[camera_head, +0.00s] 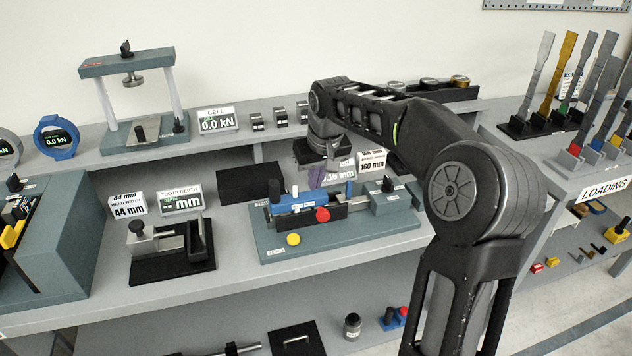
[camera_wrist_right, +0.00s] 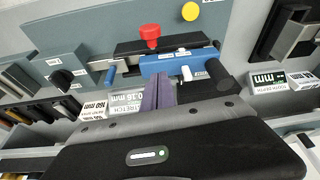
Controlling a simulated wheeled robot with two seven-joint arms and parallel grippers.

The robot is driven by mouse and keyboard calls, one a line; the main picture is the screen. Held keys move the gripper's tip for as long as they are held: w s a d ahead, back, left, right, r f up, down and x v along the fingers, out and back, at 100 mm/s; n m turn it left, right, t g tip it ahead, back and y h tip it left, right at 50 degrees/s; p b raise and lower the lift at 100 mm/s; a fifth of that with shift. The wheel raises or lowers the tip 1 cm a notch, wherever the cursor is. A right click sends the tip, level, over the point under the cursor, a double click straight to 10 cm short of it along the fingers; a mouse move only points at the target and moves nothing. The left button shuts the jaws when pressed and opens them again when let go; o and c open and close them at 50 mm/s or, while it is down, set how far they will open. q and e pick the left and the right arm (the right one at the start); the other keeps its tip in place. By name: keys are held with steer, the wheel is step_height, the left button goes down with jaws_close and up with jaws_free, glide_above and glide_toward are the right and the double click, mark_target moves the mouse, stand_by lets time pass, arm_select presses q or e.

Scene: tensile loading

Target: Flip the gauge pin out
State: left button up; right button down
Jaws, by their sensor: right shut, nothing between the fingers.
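The gauge (camera_head: 370,233) is a teal-based bench device with a blue bar (camera_head: 292,204), a red knob (camera_head: 322,214), a yellow button (camera_head: 293,239) and a black upright handle (camera_head: 274,191). In the right wrist view the blue bar (camera_wrist_right: 165,64) lies just beyond my fingertips, and a small white peg (camera_wrist_right: 187,73) stands on it. I cannot tell for certain which part is the gauge pin. My right gripper (camera_head: 317,178) is shut and empty, over the back of the bar; its purple fingers (camera_wrist_right: 160,92) point at the bar. My left gripper is not in view.
A tooth-depth fixture (camera_head: 170,250) sits to the left, with a dark pad (camera_head: 250,184) between. A press frame (camera_head: 127,95) is on the back shelf. A specimen rack (camera_head: 540,122) stands at the right.

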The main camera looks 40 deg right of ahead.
mark_target(322, 210)
steer(key=v, duration=0.9)
steer(key=shift+s, duration=0.4)
